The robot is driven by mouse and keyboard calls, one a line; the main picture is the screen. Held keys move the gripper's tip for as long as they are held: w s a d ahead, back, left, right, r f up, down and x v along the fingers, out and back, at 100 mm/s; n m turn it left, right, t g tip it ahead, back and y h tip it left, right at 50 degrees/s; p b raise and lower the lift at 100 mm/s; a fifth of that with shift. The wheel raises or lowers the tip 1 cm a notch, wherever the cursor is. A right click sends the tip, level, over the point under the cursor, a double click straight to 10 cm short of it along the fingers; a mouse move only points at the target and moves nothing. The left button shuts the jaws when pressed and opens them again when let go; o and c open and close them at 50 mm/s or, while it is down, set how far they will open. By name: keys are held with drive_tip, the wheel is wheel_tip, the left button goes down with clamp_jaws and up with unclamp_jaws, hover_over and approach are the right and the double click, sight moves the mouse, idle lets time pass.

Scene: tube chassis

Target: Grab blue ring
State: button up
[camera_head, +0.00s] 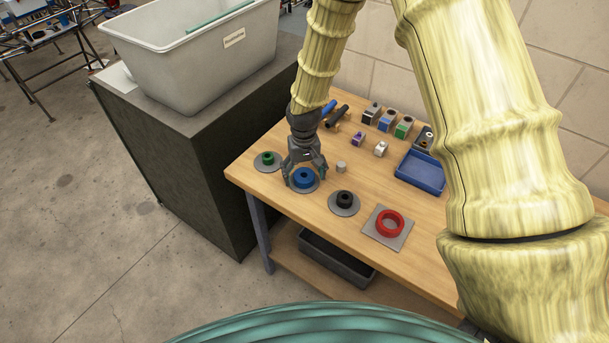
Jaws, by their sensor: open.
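The blue ring (304,179) lies on a round grey plate near the front edge of the wooden table. My gripper (305,176) points down over it with its fingers spread open, one on each side of the ring. The fingers partly hide the ring's back and sides. I cannot tell whether the fingertips touch the ring or the plate.
A green ring (267,158) is to the left on its own plate; a black ring (345,198) and a red ring (389,223) are to the right. Small blocks (380,149) and a blue tray (420,173) stand farther back. A grey bin (195,62) sits on the cabinet at left.

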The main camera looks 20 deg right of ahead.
drive_tip(key=shift+f, duration=0.15)
drive_tip(key=shift+c, duration=0.4)
drive_tip(key=c, duration=1.2)
